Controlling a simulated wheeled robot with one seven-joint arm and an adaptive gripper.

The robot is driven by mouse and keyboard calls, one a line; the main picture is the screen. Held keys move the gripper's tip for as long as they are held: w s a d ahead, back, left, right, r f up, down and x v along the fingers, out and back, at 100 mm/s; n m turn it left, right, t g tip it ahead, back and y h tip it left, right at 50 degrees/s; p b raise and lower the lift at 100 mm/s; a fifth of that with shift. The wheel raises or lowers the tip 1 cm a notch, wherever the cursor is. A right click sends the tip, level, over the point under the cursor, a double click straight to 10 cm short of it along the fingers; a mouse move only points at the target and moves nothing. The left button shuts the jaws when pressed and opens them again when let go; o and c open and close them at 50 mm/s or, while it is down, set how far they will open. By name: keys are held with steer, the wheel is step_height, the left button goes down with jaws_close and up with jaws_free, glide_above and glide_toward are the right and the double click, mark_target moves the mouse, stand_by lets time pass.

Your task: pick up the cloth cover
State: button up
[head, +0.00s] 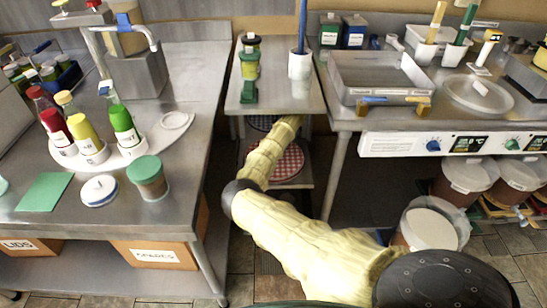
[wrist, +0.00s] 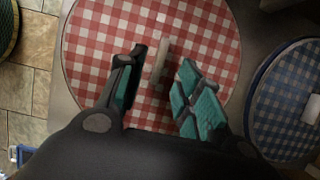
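A round red-and-white checked cloth cover (wrist: 205,35) fills the middle of the wrist view, with a pale upright tab or handle (wrist: 160,58) at its centre. It also shows in the head view (head: 291,163), on a lower shelf under the middle bench, partly hidden by my arm. My gripper (wrist: 163,68) is over this cover with its fingers apart, one on each side of the pale tab; I see no clear contact. A second round cover, blue-and-white checked (wrist: 283,105), lies to the right in the wrist view. The gripper itself is hidden in the head view.
The middle bench (head: 265,103) overhangs the lower shelf, and my arm reaches in under it. Steel counters stand left (head: 190,70) and right (head: 345,122). A lidded bucket (head: 428,228) stands on the floor at right. Tiled floor (wrist: 40,65) shows at left in the wrist view.

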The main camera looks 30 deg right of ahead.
steer(key=x, duration=0.3)
steer(key=shift+w+a, duration=0.15)
steer(key=shift+a, duration=0.2)
jaws_close()
steer(key=shift+r, duration=0.1)
